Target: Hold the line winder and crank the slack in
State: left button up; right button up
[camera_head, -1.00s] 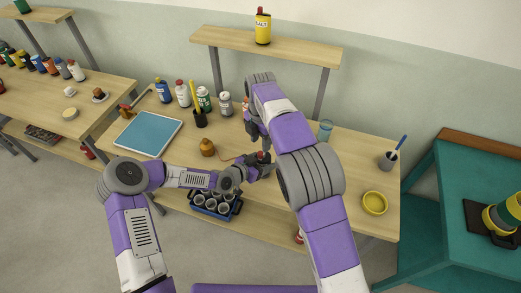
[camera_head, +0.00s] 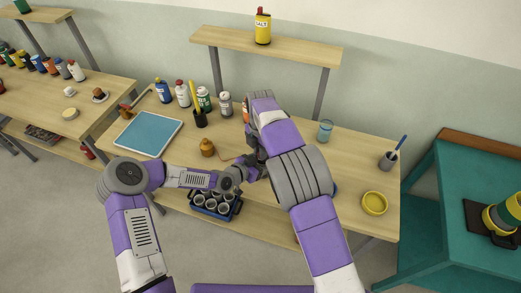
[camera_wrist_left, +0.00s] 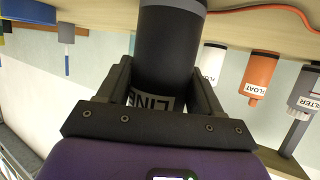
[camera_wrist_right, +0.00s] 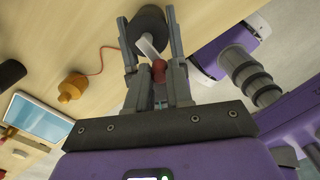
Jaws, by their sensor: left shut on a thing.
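The line winder is a dark cylinder with a white label reading LINE (camera_wrist_left: 170,45). In the left wrist view it stands between the fingers of my left gripper (camera_wrist_left: 168,88), which is shut on it. In the right wrist view its dark round end (camera_wrist_right: 150,27) shows, with a pale crank arm and a red crank knob (camera_wrist_right: 158,70). My right gripper (camera_wrist_right: 148,35) has its fingers apart on both sides of the crank, with the knob between them. In the head view my right gripper (camera_head: 252,150) is over the winder, mostly hiding it.
Several bottles (camera_head: 183,95) line the back. A blue cup (camera_head: 325,130), a yellow bowl (camera_head: 374,203) and a grey pot (camera_head: 388,160) stand on the right. A caddy of cups (camera_head: 213,205) sits below.

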jog(key=shift+a+m, duration=0.1)
jog(key=shift+m, duration=0.2)
grip_shut()
jog(key=shift+w+a+m, duration=0.15)
jog(key=shift+m, duration=0.75)
jog(key=shift+w+a+m, duration=0.15)
jog(key=shift+a+m, duration=0.05)
jog(key=shift+m, duration=0.7)
jog(key=shift+w+a+m, duration=0.15)
jog(key=shift+m, duration=0.75)
jog(key=o, duration=0.9)
grip_release()
jog(key=shift+c, duration=0.2)
jog(key=shift+r, duration=0.15)
notch_tip(320, 180, up, 12)
jog(key=shift+c, duration=0.2)
